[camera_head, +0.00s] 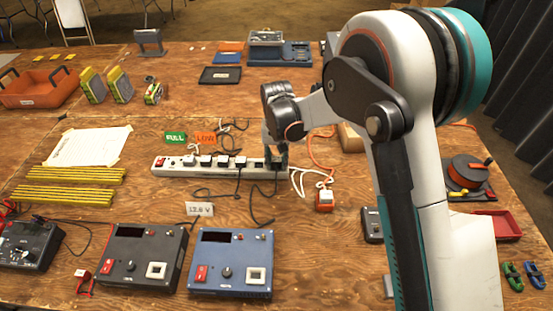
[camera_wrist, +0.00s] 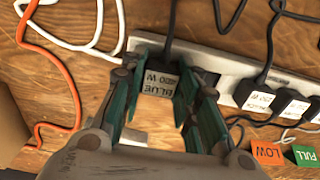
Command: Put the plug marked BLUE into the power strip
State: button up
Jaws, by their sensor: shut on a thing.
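The black plug with a white label reading BLUE (camera_wrist: 158,83) is between my gripper's fingers in the wrist view, its label upside down and its black cord leading up. My gripper (camera_wrist: 157,90) is shut on this plug. The white power strip (camera_wrist: 229,70) lies right behind and under the plug. In the head view my gripper (camera_head: 275,155) is at the right end of the power strip (camera_head: 173,172). The fingers hide much of the plug there, and I cannot tell whether it is seated in a socket. Other labelled plugs (camera_wrist: 258,97) sit along the strip.
Green FULL (camera_head: 175,138) and orange LOW (camera_head: 205,138) tags stand behind the strip. A blue charger (camera_head: 231,263) and a black charger (camera_head: 141,258) stand in front. White and orange cords, with an orange-white plug (camera_head: 324,200), lie just right of the strip.

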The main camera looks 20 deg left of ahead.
dwell(0.9)
jog(key=o, duration=1.2)
jog(key=shift+o, duration=1.4)
jog(key=shift+r+p, duration=1.95)
jog(key=shift+r, duration=1.75)
